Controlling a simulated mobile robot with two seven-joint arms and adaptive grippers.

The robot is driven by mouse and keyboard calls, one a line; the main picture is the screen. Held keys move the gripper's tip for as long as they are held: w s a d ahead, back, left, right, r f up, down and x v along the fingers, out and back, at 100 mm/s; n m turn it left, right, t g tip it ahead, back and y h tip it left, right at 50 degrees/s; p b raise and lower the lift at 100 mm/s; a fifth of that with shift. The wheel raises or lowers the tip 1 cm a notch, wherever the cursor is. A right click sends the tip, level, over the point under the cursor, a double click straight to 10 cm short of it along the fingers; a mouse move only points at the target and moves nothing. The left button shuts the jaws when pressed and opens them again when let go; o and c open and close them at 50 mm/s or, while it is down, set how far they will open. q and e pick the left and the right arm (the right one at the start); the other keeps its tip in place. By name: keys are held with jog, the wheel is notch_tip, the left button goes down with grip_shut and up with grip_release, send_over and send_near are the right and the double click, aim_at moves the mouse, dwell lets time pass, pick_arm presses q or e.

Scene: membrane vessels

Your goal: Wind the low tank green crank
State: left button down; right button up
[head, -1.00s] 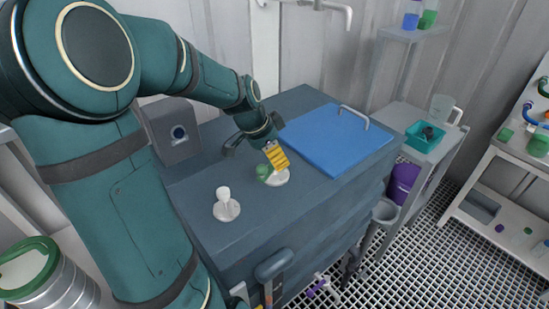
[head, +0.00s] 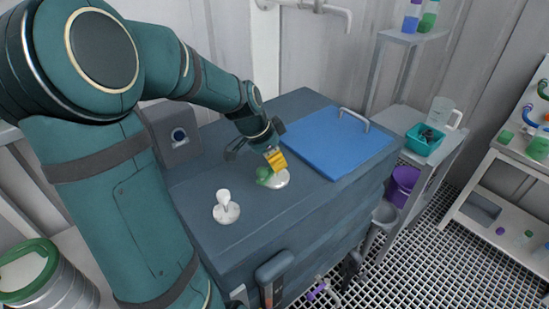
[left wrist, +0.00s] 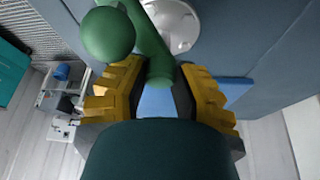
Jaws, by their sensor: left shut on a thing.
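The green crank (head: 264,177) sits on a round white base (head: 281,181) on top of the dark blue-grey tank (head: 300,199). In the left wrist view its green arm (left wrist: 150,48) and round knob (left wrist: 107,36) show close up. My left gripper (head: 274,161) is at the crank, its yellow fingers pointing down. In the left wrist view the fingers (left wrist: 160,88) are on both sides of the green arm and shut on it. The knob stands beside the left finger. The contact is partly hidden in the head view. My right gripper is not in view.
A white crank (head: 226,208) stands on the same top, nearer and to the left. A blue lid (head: 335,142) with a metal handle lies to the right. A side table (head: 400,117) holds a teal bin (head: 425,140) and a clear jug (head: 445,112).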

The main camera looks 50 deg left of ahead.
pick_arm(q)
jog(key=m+h+b, duration=0.1)
jog(key=m, duration=0.3)
jog(key=shift+g, duration=0.3)
jog(key=shift+d, duration=0.1)
jog(key=c, duration=0.7)
grip_release()
jog(key=shift+w, duration=0.15)
jog(key=shift+r, duration=0.1)
jog(key=v, duration=1.2)
jog(key=shift+a, duration=0.2)
